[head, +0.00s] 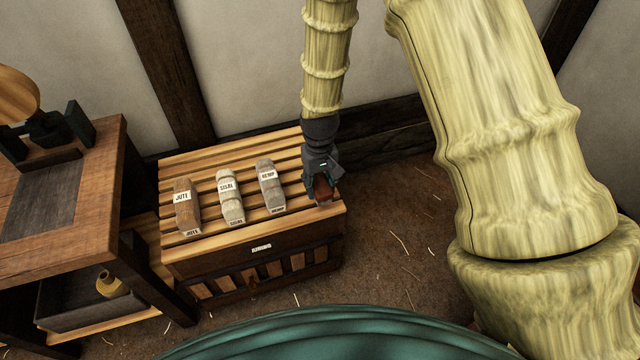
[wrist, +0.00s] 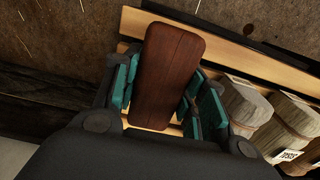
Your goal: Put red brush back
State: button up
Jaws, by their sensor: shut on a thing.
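My gripper (head: 322,187) is over the right end of a slatted wooden crate top (head: 240,145). It is shut on a reddish-brown wooden block (head: 323,190), which looks like the back of the red brush. In the wrist view the block (wrist: 168,75) sits upright in the picture between the teal finger pads of my gripper (wrist: 160,97). Its underside is hidden, so I cannot tell whether it touches the slats.
Three labelled fibre bundles stand in a row left of my gripper: jute (head: 186,208), sisal (head: 230,198) and hemp (head: 270,187). A wooden bench (head: 100,185) stands further left. A dark wall rail (head: 385,125) runs behind. The floor (head: 400,240) at right has loose straw.

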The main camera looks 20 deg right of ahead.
aim_at(320, 182)
jog(key=w, duration=0.1)
jog(key=w+d, duration=0.1)
jog(key=w, duration=0.1)
jog(key=shift+w+d+f+b, duration=0.15)
jog(key=shift+w+f+b, duration=0.05)
jog(key=shift+w+b, duration=0.1)
jog(key=shift+f+b, duration=0.6)
jog(key=shift+f, duration=1.1)
jog(key=shift+f, duration=0.15)
jog(key=o, duration=1.2)
notch_tip(320, 182, up, 12)
jog(key=p, duration=0.3)
